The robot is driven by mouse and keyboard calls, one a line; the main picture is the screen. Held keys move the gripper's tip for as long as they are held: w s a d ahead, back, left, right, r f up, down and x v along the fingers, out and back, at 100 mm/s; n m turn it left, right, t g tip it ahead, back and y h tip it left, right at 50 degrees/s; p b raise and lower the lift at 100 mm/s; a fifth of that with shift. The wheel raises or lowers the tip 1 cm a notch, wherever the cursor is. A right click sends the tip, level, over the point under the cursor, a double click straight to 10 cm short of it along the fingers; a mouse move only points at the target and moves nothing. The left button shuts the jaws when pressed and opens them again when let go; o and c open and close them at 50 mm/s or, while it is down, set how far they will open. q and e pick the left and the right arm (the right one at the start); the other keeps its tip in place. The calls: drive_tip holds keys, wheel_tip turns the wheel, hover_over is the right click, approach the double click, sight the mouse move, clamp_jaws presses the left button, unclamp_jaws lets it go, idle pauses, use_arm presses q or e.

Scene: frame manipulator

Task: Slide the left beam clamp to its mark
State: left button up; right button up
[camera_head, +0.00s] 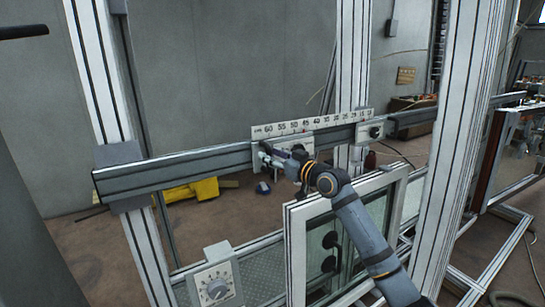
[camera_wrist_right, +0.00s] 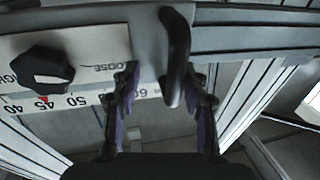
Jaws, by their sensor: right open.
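The left beam clamp (camera_head: 297,160) sits on the horizontal beam below the scale, partly hidden by my right gripper. The handle lies nearer the right finger; contact is unclear. My left gripper is not in view.
The white scale (camera_head: 325,121) runs along the beam (camera_head: 190,167). A second clamp (camera_head: 368,132) sits at the scale's right end. Uprights (camera_head: 98,70) cross the beam. A framed glass panel (camera_head: 295,245) and a dial box (camera_head: 216,283) stand below.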

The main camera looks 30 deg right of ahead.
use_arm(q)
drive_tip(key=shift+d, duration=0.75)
use_arm(e)
drive_tip(key=v, duration=0.7)
drive_tip(key=shift+s+d, duration=0.3)
